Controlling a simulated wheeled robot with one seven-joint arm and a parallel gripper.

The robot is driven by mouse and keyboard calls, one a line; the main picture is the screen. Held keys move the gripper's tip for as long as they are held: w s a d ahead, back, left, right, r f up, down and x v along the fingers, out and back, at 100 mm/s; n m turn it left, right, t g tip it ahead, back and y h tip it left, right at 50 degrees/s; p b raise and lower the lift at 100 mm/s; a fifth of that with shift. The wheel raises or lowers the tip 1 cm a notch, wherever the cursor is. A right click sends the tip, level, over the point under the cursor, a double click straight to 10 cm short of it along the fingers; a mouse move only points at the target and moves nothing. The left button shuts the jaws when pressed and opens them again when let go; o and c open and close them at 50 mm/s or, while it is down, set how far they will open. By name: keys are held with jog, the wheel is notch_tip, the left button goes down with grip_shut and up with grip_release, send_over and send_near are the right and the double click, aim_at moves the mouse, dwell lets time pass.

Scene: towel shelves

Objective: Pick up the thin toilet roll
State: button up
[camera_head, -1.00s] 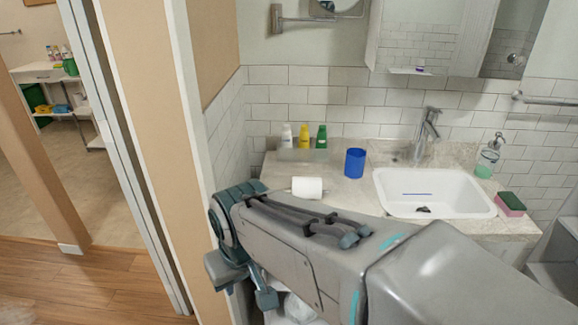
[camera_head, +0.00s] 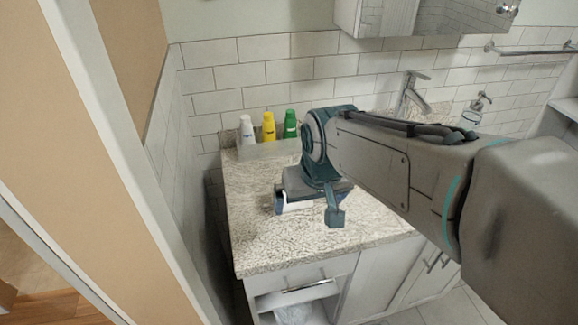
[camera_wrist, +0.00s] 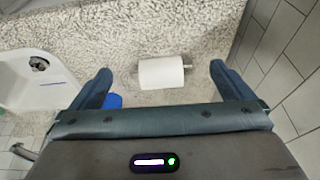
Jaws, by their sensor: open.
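The thin toilet roll (camera_wrist: 161,72) is white and lies on its side on the speckled countertop, with a small metallic end showing at its right. In the wrist view it sits ahead of my gripper (camera_wrist: 158,75), roughly centred between the two open blue fingers, touching neither. In the head view my gripper (camera_head: 306,212) hangs over the front left of the counter. A white part of the roll (camera_head: 299,205) shows between the fingers there; the rest is hidden by my gripper.
White, yellow (camera_head: 269,126) and green (camera_head: 290,124) bottles stand in a clear tray at the back left of the counter (camera_head: 262,232). A blue cup (camera_wrist: 113,101) and the sink (camera_wrist: 30,85) lie to the left in the wrist view. The tiled wall is close on its right.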

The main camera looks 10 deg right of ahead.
jog(key=w+t+b, duration=0.1)
jog(key=w+b, duration=0.1)
jog(key=w, duration=0.8)
jog(key=b, duration=0.1)
send_over(303, 205)
jog(key=w+a, duration=0.2)
notch_tip(303, 205, down, 7)
jog(key=shift+s+a+f, duration=0.1)
jog(key=shift+s+a, duration=0.05)
jog(key=shift+b+x, duration=0.3)
jog(key=shift+x, duration=2.9)
jog(key=shift+d, duration=0.2)
jog(key=c, duration=0.8)
